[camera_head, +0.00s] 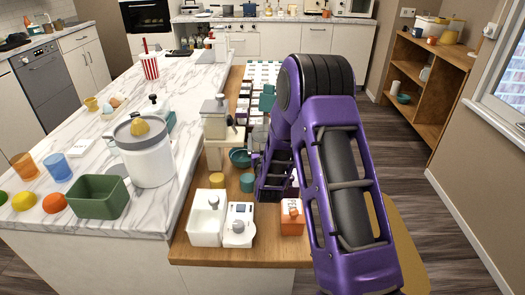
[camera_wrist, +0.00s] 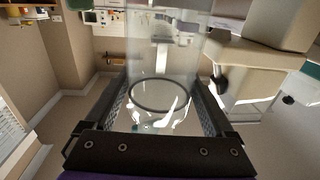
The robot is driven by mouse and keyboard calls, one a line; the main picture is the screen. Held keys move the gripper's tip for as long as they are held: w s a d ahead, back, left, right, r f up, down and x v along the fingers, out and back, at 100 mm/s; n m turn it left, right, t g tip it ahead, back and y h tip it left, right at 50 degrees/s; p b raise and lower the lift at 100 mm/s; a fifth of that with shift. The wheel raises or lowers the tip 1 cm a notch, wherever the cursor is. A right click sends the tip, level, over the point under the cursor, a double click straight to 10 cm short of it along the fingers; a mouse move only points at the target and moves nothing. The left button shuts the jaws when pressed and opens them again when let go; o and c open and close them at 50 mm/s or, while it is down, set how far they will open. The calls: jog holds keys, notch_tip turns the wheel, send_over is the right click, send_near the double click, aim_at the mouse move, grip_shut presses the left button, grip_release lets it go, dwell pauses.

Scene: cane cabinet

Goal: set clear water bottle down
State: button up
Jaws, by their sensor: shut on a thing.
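The clear water bottle (camera_wrist: 165,62) is a see-through cylinder between the two fingers of my gripper (camera_wrist: 162,82) in the wrist view. The fingers close on it from both sides, and a dark ring shows through it. In the head view my gripper (camera_head: 256,164) is over the wooden counter (camera_head: 184,252), just right of a cream machine (camera_head: 217,125).
A teal bowl (camera_head: 240,158), yellow cup (camera_head: 217,180) and teal cup (camera_head: 247,182) stand close by. The marble island (camera_head: 130,215) is left; floor is open right of the counter.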

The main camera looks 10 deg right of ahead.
jog(key=shift+f, duration=1.7)
jog(key=shift+f+b, duration=0.1)
jog(key=shift+b, duration=0.25)
jog(key=o, duration=1.5)
jog(key=shift+c, duration=0.2)
